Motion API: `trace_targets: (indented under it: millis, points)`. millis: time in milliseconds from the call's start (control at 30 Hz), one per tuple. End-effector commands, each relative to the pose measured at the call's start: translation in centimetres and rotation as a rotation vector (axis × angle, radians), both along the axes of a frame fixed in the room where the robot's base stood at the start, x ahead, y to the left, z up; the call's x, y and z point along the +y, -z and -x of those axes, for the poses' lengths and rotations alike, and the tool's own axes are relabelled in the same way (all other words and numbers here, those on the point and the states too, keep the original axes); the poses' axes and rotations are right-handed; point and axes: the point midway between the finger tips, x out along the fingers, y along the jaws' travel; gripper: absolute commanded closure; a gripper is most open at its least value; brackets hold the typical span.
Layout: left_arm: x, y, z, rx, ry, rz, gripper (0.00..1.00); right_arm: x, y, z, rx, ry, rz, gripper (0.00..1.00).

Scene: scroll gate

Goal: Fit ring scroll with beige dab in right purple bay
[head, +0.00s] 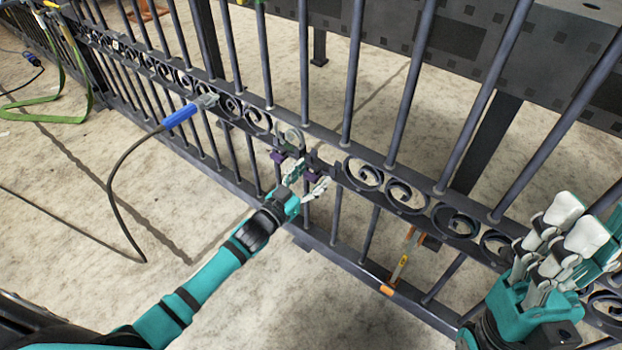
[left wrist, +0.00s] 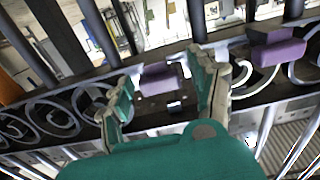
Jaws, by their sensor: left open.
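My left gripper (head: 308,180) is open and empty in front of the gate's scroll band. In the left wrist view a purple block (left wrist: 160,80) shows between its open fingers (left wrist: 165,66); whether they touch it I cannot tell. Another purple block (left wrist: 277,50) is to the right, with a pale scroll (left wrist: 255,83) beside it. In the head view a purple piece (head: 278,157) sits on the band, just left of the fingers. A pale ring-shaped scroll (head: 291,139) is above it. No beige dab can be made out. My right gripper (head: 553,240) is at lower right, apart from the gate; its opening is unclear.
The dark gate (head: 385,185) with upright bars crosses the view. A blue-handled tool (head: 180,116) with a black cable is left of my gripper. An orange-ended tool (head: 399,268) is by the lower rail. A green strap (head: 50,115) lies far left. Floor in front is mostly clear.

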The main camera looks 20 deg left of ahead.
Motion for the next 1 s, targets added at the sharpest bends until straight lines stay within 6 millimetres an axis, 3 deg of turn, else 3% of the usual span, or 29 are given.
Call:
trace_targets:
  millis: [300,767,1000]
  points:
    - [-0.07,0.01,-0.19,0.001,0.0,0.0,0.4,0.02,-0.01,-0.04,0.001,0.0,0.001,0.69]
    - [-0.06,0.01,-0.16,0.001,0.0,0.0,1.0,0.01,-0.06,-0.03,-0.001,0.0,0.001,0.69]
    - [-0.04,-0.03,-0.09,0.001,0.0,0.0,1.0,0.0,-0.23,-0.01,-0.003,0.0,0.0,0.69]
